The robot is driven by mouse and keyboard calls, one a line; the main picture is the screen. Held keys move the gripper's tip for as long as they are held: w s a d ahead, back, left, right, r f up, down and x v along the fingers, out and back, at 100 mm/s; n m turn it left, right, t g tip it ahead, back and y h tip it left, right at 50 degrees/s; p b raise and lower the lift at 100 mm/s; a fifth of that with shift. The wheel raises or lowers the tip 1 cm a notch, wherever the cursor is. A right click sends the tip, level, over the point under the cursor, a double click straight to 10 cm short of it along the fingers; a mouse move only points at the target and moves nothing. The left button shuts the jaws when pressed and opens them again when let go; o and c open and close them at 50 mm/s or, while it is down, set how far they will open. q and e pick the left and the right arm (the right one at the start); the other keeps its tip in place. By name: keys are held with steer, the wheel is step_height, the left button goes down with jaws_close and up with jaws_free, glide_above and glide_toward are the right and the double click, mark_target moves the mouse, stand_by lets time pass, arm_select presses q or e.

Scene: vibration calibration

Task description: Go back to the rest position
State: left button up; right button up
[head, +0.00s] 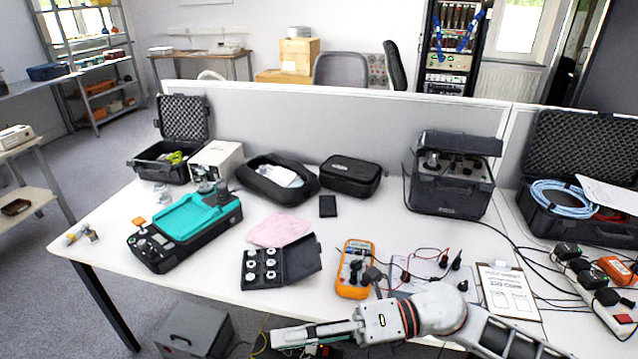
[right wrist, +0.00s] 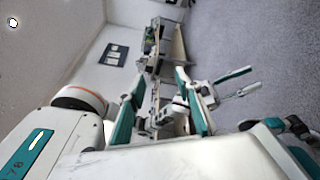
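My right arm comes in from the lower right of the head view and stretches left along the front edge of the white table (head: 205,278). Its gripper (head: 290,337) is at the bottom centre, in front of the black box with several white weights (head: 262,266) and apart from it. I see nothing held in it, but its finger gap does not show clearly. My left gripper does not show in the head view.
An orange multimeter (head: 356,262), a clipboard (head: 506,290) and a power strip (head: 609,309) lie near the arm. A teal-topped device (head: 188,224), a pink cloth (head: 279,229) and open black cases stand farther back. A grey box (head: 193,329) is on the floor at the table's front.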

steer(key=w+r+m+t+y, duration=0.3)
steer(key=m+t, duration=0.3)
steer(key=m, duration=0.1)
steer(key=w+d+f+m+t+h, duration=0.75)
steer(key=d+f+m+t, duration=0.35)
steer(key=m, duration=0.8)
steer(key=s+d+f+m+g+h, duration=0.2)
steer(key=s+d+f+m+h, duration=0.3)
steer(key=f, duration=0.6)
steer(key=s+d+f+m+g+h, duration=0.1)
steer(key=s+d+f+m+h, duration=0.3)
steer(key=s+d+f+m, duration=0.3)
step_height(320, 180, down, 4)
steer(key=shift+s+d+r+g+h, duration=0.15)
steer(key=shift+s+d+g+h, duration=0.25)
steer(key=shift+s+d, duration=0.35)
